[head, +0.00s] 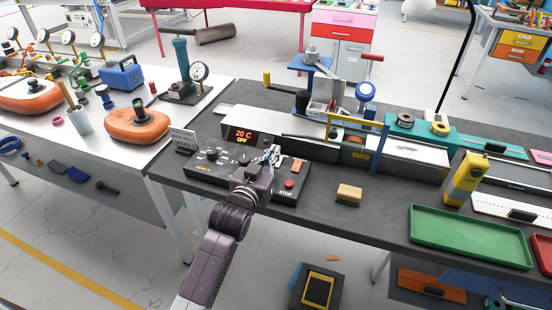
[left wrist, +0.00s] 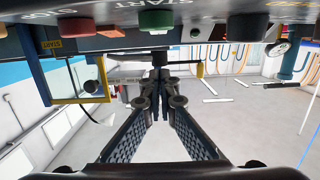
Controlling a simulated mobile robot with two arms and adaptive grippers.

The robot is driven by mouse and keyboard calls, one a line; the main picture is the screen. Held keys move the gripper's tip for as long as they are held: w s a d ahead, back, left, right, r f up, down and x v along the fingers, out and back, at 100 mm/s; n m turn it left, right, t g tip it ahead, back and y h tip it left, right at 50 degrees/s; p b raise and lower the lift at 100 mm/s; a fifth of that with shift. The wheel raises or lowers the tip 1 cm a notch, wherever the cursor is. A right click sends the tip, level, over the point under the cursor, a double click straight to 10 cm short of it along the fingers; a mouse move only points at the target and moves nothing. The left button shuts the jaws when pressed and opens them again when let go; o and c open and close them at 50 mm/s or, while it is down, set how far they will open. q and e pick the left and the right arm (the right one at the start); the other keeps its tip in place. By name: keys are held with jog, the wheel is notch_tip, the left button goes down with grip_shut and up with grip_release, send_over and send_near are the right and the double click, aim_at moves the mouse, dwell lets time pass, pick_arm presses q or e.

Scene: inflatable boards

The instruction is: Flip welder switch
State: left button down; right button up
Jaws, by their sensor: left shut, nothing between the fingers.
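The welder's dark control box (head: 262,192) sits at the left end of the dark bench, with knobs on its left, an orange-red rocker switch (head: 299,166) at its back right and a red STOP button (head: 289,184) in front. The display (head: 243,136) behind it reads 20 C OFF. My left gripper (head: 272,155) is shut and empty, over the middle of the box, left of the rocker. It hides part of the panel. In the left wrist view its fingers (left wrist: 160,82) come together below the upside-down panel, where a green button (left wrist: 157,21) shows. Contact cannot be told.
A sponge-like block (head: 348,194) and a green tray (head: 470,238) lie to the right on the bench. The welder's clamp tower (head: 325,90) stands behind. A small sign (head: 183,139) stands at the box's left.

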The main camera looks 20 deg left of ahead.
aim_at(278, 162)
pick_arm(q)
jog(key=shift+w, duration=0.85)
jog(key=f, duration=0.2)
jog(key=shift+w+f, duration=0.2)
jog(key=shift+f, duration=0.9)
